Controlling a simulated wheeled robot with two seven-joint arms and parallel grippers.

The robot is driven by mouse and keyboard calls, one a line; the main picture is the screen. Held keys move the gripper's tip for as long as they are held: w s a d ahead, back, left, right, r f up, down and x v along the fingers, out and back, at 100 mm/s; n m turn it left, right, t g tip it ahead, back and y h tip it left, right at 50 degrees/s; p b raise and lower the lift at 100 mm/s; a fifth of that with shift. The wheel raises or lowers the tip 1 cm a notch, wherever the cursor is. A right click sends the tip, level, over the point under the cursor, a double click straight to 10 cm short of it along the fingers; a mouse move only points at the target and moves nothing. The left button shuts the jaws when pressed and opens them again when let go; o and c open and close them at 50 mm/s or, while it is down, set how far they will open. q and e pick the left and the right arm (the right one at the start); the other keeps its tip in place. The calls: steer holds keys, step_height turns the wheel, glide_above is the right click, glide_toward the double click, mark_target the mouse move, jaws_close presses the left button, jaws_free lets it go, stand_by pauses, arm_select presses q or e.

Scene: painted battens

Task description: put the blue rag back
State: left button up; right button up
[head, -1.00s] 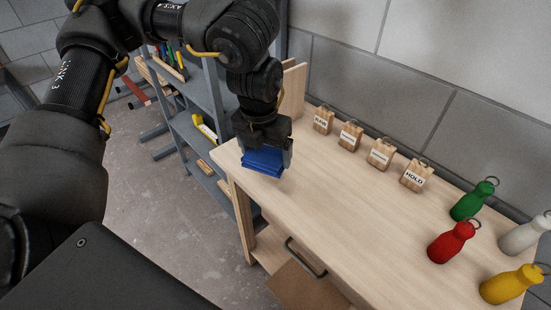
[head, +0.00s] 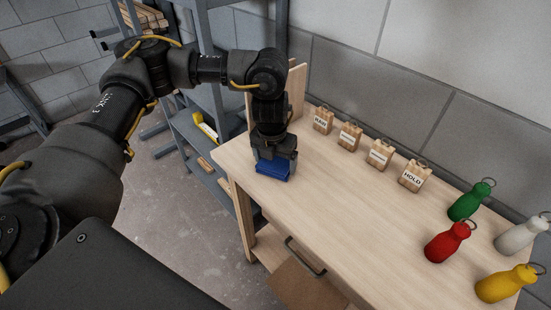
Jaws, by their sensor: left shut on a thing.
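The blue rag (head: 272,171) is a folded blue block at the left end of the wooden workbench (head: 300,217). My left gripper (head: 273,163) points down and is shut on the rag from above. The rag is at or just above the bench top; I cannot tell if it touches. The jaws hide its upper part. My right gripper is not in view.
Wooden tags, one marked HOLD (head: 414,177), stand in a row along the wall. A grey shelf (head: 205,150) is at the left. The bench middle is clear.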

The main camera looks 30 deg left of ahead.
mark_target(274, 166)
arm_select(q)
steer(key=shift+s, duration=0.1)
steer(key=shift+f, duration=0.1)
steer(key=o, duration=0.6)
steer(key=shift+o, duration=1)
steer(key=shift+r, duration=0.5)
step_height(274, 166, up, 11)
steer(key=s, duration=0.1)
steer(key=shift+s+r+b, duration=0.15)
steer(key=shift+s+b, duration=0.05)
steer(key=shift+b, duration=0.15)
steer(key=shift+d, duration=0.2)
